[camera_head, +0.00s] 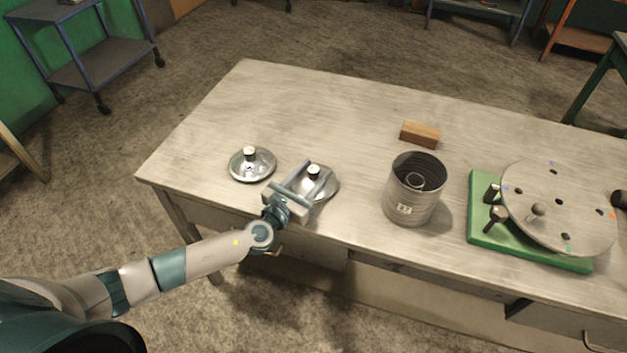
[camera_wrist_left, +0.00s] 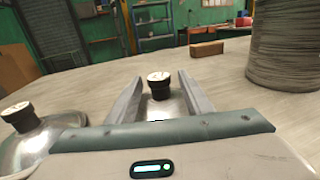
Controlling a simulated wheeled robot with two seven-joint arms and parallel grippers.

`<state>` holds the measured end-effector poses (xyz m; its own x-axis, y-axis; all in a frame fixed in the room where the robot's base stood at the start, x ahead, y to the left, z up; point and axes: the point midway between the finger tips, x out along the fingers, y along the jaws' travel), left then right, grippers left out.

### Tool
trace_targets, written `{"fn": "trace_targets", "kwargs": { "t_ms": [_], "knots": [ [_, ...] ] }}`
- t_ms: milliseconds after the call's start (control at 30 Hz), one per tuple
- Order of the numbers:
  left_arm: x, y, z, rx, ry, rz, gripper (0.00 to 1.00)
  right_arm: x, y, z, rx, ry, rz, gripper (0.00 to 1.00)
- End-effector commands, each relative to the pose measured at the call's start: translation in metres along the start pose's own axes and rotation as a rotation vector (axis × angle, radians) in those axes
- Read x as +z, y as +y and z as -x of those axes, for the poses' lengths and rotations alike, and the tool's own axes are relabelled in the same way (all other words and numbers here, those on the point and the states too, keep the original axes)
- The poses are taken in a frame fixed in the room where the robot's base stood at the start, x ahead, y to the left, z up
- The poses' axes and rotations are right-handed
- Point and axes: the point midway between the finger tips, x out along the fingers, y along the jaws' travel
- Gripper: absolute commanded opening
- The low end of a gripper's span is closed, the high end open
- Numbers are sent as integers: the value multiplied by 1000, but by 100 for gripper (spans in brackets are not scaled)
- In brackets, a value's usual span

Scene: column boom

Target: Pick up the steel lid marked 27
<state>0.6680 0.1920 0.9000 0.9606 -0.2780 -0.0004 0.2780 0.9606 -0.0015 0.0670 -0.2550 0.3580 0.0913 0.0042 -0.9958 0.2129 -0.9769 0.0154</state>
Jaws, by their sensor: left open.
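Two round steel lids with black knobs and pale knob tops lie on the table. The left lid (camera_head: 241,172) also shows in the left wrist view (camera_wrist_left: 42,146). The right lid (camera_head: 331,188) is under my left gripper (camera_head: 316,172), which is open. In the left wrist view, the right lid's knob (camera_wrist_left: 159,88) stands between the two fingers, with a gap on each side. The gripper hides part of this lid. The marks on the knob tops are too small to read, so I cannot tell which is 27.
A ribbed steel canister (camera_head: 412,200) with a label stands to the right of the lids. A wooden block (camera_head: 420,135) lies behind it. A green base (camera_head: 484,228) with a round disc (camera_head: 560,208) is at the right. The table's (camera_head: 270,105) back left is clear.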

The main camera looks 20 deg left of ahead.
Motion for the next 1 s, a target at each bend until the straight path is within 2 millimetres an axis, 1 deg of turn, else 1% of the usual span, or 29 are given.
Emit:
{"fn": "trace_targets", "kwargs": {
  "t_ms": [100,167,200,300,567,733,867,1000],
  "knots": [
    [0,0,0,0,0,0,46,0,0,0,0,0,0,31],
    [0,0,0,0,0,0,32,0,0,0,0,0,0,31],
    [0,0,0,0,0,0,22,0,0,0,0,0,0,31],
    [0,0,0,0,0,0,0,0,1,0,1,0,0,31],
    [1,0,0,1,-2,0,0,0,1,0,1,-1,0,31],
    [8,1,0,1,-2,0,0,0,1,3,1,0,0,31],
    [23,1,0,1,-4,0,0,0,1,6,1,0,0,31],
    [44,1,-1,0,-5,0,0,-1,1,12,1,0,0,31]
  ]
}}
